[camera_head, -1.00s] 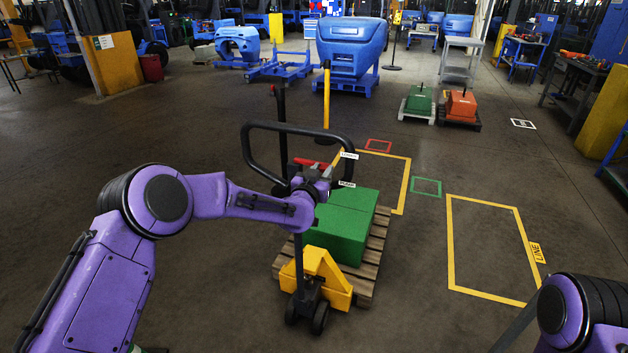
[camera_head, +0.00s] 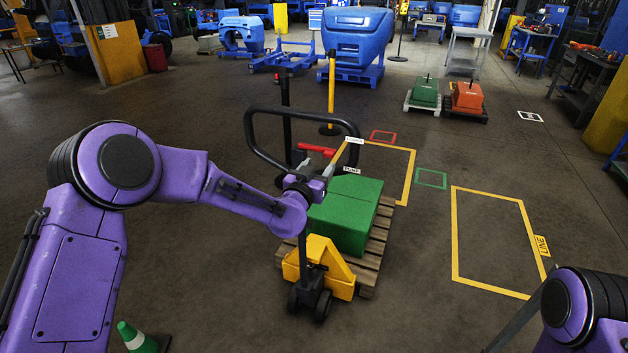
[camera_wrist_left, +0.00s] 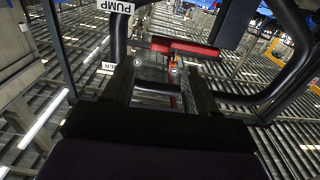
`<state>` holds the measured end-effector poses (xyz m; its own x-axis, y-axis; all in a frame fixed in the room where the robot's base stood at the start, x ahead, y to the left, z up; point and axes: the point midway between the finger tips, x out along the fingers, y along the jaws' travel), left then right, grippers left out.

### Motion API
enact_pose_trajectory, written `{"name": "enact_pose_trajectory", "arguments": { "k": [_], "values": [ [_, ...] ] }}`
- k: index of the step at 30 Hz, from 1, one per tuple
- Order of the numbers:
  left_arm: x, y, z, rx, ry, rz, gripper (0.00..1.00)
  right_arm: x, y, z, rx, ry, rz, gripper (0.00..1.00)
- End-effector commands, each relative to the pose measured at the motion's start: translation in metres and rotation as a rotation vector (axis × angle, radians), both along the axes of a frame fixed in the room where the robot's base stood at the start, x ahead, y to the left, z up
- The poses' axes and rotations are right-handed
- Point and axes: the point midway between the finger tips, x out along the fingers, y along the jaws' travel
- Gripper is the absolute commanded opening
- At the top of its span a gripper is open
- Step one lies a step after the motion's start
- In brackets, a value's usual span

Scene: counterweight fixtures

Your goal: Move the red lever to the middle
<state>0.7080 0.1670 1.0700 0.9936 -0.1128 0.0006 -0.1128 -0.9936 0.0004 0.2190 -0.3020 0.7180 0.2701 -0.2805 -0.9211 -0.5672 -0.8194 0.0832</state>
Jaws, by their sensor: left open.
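The red lever (camera_head: 316,150) sits inside the black loop handle (camera_head: 250,140) of a yellow pallet truck (camera_head: 328,272). It lies nearly level, between the white LOWER label (camera_head: 354,141) and PUMP label (camera_head: 351,170). My left gripper (camera_head: 322,170) is just below and on the near side of the lever. In the left wrist view the gripper (camera_wrist_left: 160,85) is open and empty, its fingers apart. The red lever (camera_wrist_left: 185,46) crosses beyond the fingertips there, with a gap visible. My right gripper is out of view; only part of that arm shows.
The truck carries a green block (camera_head: 345,215) on a wooden pallet (camera_head: 375,250). The black handle loop surrounds the lever closely. A green cone (camera_head: 137,338) stands at the lower left. Open floor with a yellow outline (camera_head: 455,235) lies to the right.

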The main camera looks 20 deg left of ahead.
Motion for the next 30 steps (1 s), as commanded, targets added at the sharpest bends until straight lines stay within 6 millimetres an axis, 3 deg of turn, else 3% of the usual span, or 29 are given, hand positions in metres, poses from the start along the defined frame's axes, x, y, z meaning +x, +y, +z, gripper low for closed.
{"name": "enact_pose_trajectory", "arguments": {
  "k": [6,17,20,23,26,30],
  "values": [
    [-0.035,0.003,-0.001,0.001,-0.001,-0.002,0.57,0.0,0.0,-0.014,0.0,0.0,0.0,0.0],
    [-0.04,0.004,0.0,-0.005,0.001,-0.001,0.57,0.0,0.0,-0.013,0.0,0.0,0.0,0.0],
    [-0.042,0.006,-0.005,-0.116,0.026,0.013,0.57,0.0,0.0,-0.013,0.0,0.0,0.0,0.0],
    [-0.075,0.02,-0.065,-0.292,0.186,0.085,0.57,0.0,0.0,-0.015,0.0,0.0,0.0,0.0],
    [-0.122,0.037,-0.144,-0.382,0.367,0.181,0.57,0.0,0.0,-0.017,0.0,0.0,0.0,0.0],
    [-0.205,0.064,-0.24,-0.438,0.601,0.337,0.57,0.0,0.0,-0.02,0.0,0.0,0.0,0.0]
  ]
}}
